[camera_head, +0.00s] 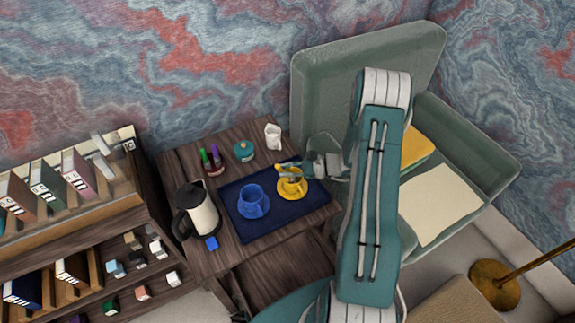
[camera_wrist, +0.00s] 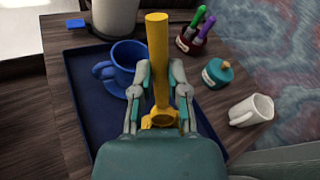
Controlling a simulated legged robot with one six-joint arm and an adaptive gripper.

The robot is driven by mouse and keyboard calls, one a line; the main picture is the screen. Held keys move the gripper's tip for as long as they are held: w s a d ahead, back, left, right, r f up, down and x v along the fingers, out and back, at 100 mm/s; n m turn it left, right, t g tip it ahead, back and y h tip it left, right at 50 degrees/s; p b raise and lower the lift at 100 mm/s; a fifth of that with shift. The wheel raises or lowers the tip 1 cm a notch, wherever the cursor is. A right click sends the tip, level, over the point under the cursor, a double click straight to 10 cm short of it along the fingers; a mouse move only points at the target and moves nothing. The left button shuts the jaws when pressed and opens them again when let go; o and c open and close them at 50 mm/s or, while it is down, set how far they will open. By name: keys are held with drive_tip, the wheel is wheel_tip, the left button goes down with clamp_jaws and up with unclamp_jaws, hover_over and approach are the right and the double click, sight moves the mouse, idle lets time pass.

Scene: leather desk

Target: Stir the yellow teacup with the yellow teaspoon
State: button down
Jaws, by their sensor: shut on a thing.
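My gripper (camera_wrist: 161,88) is shut on the yellow teaspoon (camera_wrist: 157,42), whose thick handle stands up between the two fingers in the wrist view. The yellow teacup (camera_head: 292,188) sits on the dark blue tray in the head view, with my gripper (camera_head: 287,173) right at its rim. In the wrist view a yellow rounded part (camera_wrist: 160,120) shows low between the fingers, mostly hidden by my gripper. I cannot tell whether it is cup or spoon. The spoon's lower end is hidden, so its depth in the cup cannot be told.
A blue cup (camera_head: 253,201) stands left of the yellow one on the tray (camera_head: 247,232). A kettle (camera_head: 199,211), a pen holder (camera_head: 212,166), a teal pot (camera_head: 244,151) and a white mug (camera_head: 272,136) stand around the tray. A green armchair (camera_head: 365,62) is behind my arm.

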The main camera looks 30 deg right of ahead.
drive_tip(key=shift+w+d+f, duration=0.15)
drive_tip(key=shift+d+f, duration=0.4)
drive_tip(key=shift+f, duration=0.2)
drive_tip(key=shift+w+d+f, duration=0.15)
drive_tip(key=shift+d+f, duration=0.4)
drive_tip(key=shift+f, duration=0.15)
drive_tip(key=shift+w+f, duration=0.15)
drive_tip(key=shift+f, duration=0.6)
drive_tip(key=shift+w+d+f, duration=0.2)
drive_tip(key=shift+d+f, duration=0.25)
drive_tip(key=shift+f, duration=0.35)
drive_tip(key=shift+a, duration=0.1)
drive_tip(key=shift+w, duration=0.1)
